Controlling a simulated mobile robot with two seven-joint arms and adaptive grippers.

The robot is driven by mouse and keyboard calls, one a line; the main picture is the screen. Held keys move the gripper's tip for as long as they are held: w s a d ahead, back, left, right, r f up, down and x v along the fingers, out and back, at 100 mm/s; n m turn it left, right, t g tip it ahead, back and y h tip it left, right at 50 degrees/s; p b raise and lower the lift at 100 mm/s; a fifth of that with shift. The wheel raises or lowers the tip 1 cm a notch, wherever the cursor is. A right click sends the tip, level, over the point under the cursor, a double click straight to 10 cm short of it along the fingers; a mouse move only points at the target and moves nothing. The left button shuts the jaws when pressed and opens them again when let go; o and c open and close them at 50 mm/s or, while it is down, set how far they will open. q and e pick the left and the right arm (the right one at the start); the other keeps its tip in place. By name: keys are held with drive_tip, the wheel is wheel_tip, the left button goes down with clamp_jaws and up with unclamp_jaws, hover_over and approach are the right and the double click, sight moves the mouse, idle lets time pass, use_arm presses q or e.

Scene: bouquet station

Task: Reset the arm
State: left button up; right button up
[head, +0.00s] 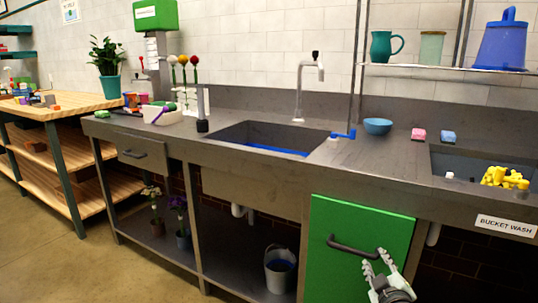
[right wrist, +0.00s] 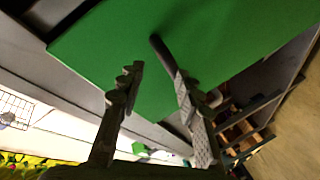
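My right gripper (head: 376,265) is at the lower right of the head view, in front of the green cabinet door (head: 345,220). Its two fingers are spread apart and nothing is held between them. The dark door handle (head: 352,246) is close beside the fingertips. In the right wrist view the open fingers (right wrist: 160,80) point toward the green door (right wrist: 200,35), and the handle (right wrist: 162,52) shows beside the right finger. I cannot tell whether that finger touches the handle. My left gripper is not in view.
The steel counter (head: 350,155) runs above the door, with a sink (head: 265,140) and a wash basin holding yellow things (head: 504,178). A blue bowl (head: 377,126) and two sponges (head: 448,136) sit on the counter. A bucket (head: 280,270) stands on the lower shelf. Floor at left is clear.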

drive_tip(key=s+d+f+m+g, duration=0.1)
drive_tip(key=s+f+m+g, duration=0.45)
drive_tip(key=s+f, duration=1.4)
drive_tip(key=s+a+f+g, duration=0.2)
drive_tip(key=s+f+g, duration=0.5)
drive_tip(key=s, duration=0.8)
wheel_tip(320, 180, down, 3)
drive_tip(key=shift+s+m+y, duration=0.15)
drive_tip(key=shift+m+y, duration=0.2)
drive_tip(key=shift+y, duration=0.05)
